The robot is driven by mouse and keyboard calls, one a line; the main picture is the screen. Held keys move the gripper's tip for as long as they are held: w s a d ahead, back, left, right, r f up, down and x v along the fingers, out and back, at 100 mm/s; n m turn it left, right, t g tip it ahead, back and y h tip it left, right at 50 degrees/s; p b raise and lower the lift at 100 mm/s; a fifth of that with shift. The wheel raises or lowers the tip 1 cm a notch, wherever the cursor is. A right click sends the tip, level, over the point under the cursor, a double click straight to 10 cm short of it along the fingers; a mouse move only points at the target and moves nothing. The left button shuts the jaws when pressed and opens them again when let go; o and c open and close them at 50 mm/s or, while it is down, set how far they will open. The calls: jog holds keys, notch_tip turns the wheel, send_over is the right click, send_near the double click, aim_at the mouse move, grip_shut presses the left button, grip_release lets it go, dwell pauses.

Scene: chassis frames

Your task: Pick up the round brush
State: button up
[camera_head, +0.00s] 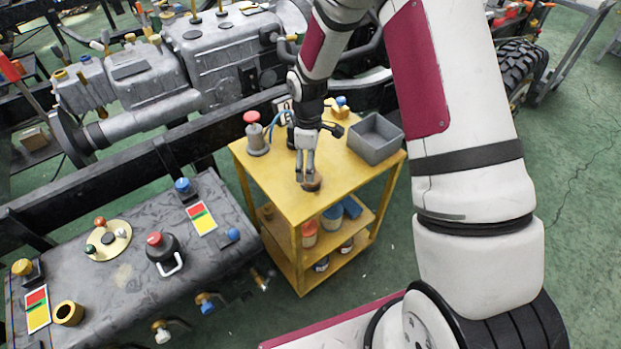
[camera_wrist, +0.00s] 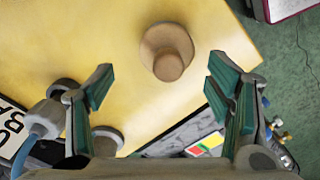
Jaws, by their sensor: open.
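The round brush (camera_head: 312,183) is a small brown round thing on the yellow cart top, near its front edge. In the wrist view the round brush (camera_wrist: 168,52) shows from above, with a tan round base and a knob-like handle. My gripper (camera_head: 305,174) points down over it in the head view. In the wrist view my gripper (camera_wrist: 160,82) is open and empty, its two green-padded fingers wide apart. The brush appears a little beyond the line between the fingertips, roughly centred. No contact shows. In the head view the fingers partly overlap the brush.
The yellow cart (camera_head: 277,187) also bears a grey open bin (camera_head: 376,138) at the right and a red-topped grey canister (camera_head: 256,136) at the left. Cans stand on its lower shelf. A dark panel (camera_head: 130,265) with knobs lies left. The cart top around the brush is clear.

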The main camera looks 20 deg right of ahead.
jog(key=f, duration=0.2)
jog(key=s+f, duration=0.1)
jog(key=f, duration=0.2)
jog(key=shift+d, duration=0.15)
jog(key=shift+c, duration=0.3)
jog(key=c, duration=1.2)
